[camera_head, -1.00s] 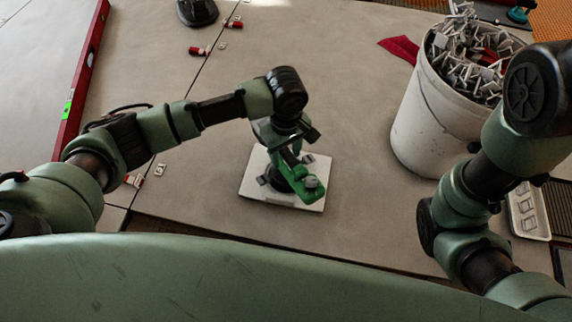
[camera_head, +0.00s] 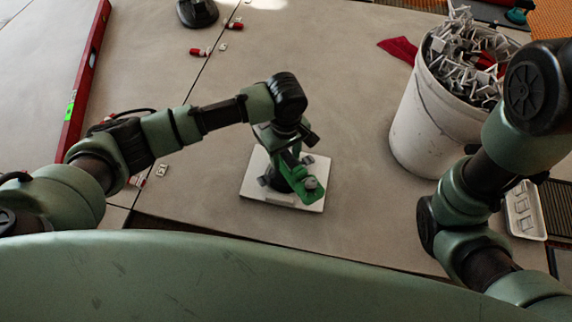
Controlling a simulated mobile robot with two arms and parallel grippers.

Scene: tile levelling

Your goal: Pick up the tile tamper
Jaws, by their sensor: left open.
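The tile tamper (camera_head: 308,190) has a green handle with a dark body and sits on a flat white square plate (camera_head: 257,190) on the grey tiled floor, in the middle of the head view. My left gripper (camera_head: 285,170) is right over it, pointing down, with its jaws open around or beside the dark and green upper part. The arm and wrist hide part of the tamper, so I cannot tell whether the fingers touch it. My right arm shows at the right, but its gripper is out of view.
A white bucket (camera_head: 425,130) full of levelling clips stands to the right, with a red cloth (camera_head: 400,48) behind it. A red spirit level (camera_head: 85,80) lies at the left. A white tray (camera_head: 524,210) is at the far right. Floor between tamper and bucket is clear.

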